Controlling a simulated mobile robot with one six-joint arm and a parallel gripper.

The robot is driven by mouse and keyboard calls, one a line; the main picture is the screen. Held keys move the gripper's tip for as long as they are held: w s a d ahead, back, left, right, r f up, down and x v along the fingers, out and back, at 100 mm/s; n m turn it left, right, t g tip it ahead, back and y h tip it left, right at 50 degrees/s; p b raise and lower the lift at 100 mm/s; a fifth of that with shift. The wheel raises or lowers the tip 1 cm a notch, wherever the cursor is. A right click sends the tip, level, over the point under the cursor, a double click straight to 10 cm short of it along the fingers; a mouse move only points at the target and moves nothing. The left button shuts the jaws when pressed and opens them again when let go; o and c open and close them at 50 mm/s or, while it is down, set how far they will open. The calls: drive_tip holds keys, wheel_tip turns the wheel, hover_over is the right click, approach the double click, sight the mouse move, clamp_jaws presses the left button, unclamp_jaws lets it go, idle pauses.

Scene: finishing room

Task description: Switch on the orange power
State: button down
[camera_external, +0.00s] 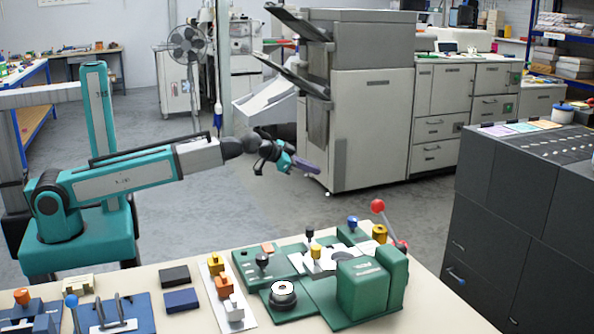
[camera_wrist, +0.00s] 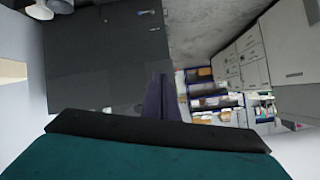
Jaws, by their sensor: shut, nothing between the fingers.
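Several orange parts stand on the bench, and I cannot tell which is the power switch. An orange block (camera_external: 223,283) sits on a white strip (camera_external: 244,318) between a yellow part and a white part. An orange knob (camera_external: 21,296) tops a blue device at the far left. My gripper (camera_external: 314,170) is shut and empty, raised beyond the bench's back edge and apart from all of these. Its purple fingers (camera_wrist: 162,98) show in the wrist view, which shows no orange part.
A green machine (camera_external: 362,290) with a red-balled lever (camera_external: 378,206) stands at the bench's right. A blue device with levers (camera_external: 115,312) and dark blocks (camera_external: 175,276) are at left. A dark cabinet (camera_external: 500,220) is at right, a large grey printer (camera_external: 370,120) behind. The air above the bench is clear.

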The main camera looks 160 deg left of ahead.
drive_tip(key=w+d+r+n+t+h+p, duration=0.1)
drive_tip(key=w+r+n+h+p, duration=0.15)
drive_tip(key=r, duration=0.65)
wheel_tip(320, 180, up, 6)
drive_tip(key=n+g+h+p, duration=0.1)
drive_tip(key=g+h+p, duration=0.2)
drive_tip(key=h+p, duration=0.9)
hover_over(265, 244)
drive_tip(key=w+p, duration=0.2)
drive_tip(key=y, duration=0.2)
drive_tip(key=shift+w, duration=0.2)
drive_tip(key=shift+s+f+p, duration=0.3)
drive_tip(key=shift+f+p, duration=0.45)
drive_tip(key=shift+f, duration=1.55)
drive_tip(key=shift+s+f+p, duration=0.3)
drive_tip(key=shift+f+p, duration=0.45)
drive_tip(key=shift+f, duration=1.55)
drive_tip(key=shift+s+f+p, duration=0.3)
drive_tip(key=shift+f+p, duration=0.45)
drive_tip(key=shift+f, duration=1.55)
